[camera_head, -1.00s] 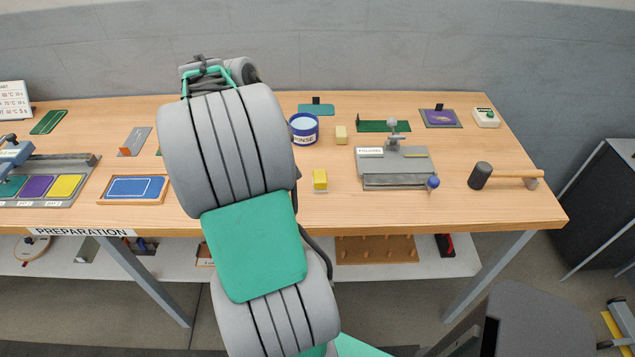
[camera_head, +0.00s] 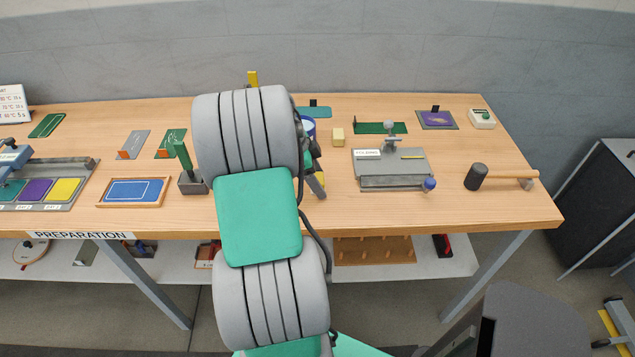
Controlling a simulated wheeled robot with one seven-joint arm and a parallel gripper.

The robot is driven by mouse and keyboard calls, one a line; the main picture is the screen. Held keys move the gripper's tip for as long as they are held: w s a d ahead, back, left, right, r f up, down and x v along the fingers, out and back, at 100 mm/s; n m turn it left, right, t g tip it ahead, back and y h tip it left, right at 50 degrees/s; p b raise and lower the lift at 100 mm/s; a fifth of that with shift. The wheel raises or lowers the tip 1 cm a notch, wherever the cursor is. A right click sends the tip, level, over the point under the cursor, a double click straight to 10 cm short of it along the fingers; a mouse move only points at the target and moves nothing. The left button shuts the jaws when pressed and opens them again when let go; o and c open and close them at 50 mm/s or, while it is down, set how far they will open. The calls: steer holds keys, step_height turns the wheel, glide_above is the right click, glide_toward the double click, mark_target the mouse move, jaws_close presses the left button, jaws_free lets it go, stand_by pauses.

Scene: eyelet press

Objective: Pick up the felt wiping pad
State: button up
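I cannot tell for certain which thing is the felt wiping pad. One candidate is a small yellow block (camera_head: 322,179) near the middle of the bench, mostly hidden behind my gripper. Another is a pale yellow block (camera_head: 338,137) standing clear, right of the blue-and-white tin. My gripper (camera_head: 316,184) shows only as a dark grey part to the right of my arm, low over the bench beside the yellow block. My arm hides the rest of it, so its opening and any contact are unclear.
The blue-and-white tin (camera_head: 308,128) is partly hidden by my arm. A grey press fixture (camera_head: 391,170) stands to the right, with a mallet (camera_head: 500,178) beyond it. A green-handled tool in a grey holder (camera_head: 192,182) and a blue-topped tray (camera_head: 135,191) are left.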

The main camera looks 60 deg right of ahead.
mark_target(321, 177)
steer(key=c, duration=1.2)
steer(key=shift+o, duration=0.2)
steer(key=shift+r, duration=0.1)
steer(key=shift+r, duration=0.2)
step_height(321, 177, up, 2)
steer(key=shift+w+r+b, duration=0.1)
steer(key=shift+r+b, duration=0.1)
steer(key=shift+b, duration=0.3)
steer(key=s+a+r+b, duration=0.1)
steer(key=s+a+r, duration=0.2)
steer(key=a+r, duration=0.7)
steer(key=a, duration=0.3)
steer(key=shift+a, duration=0.4)
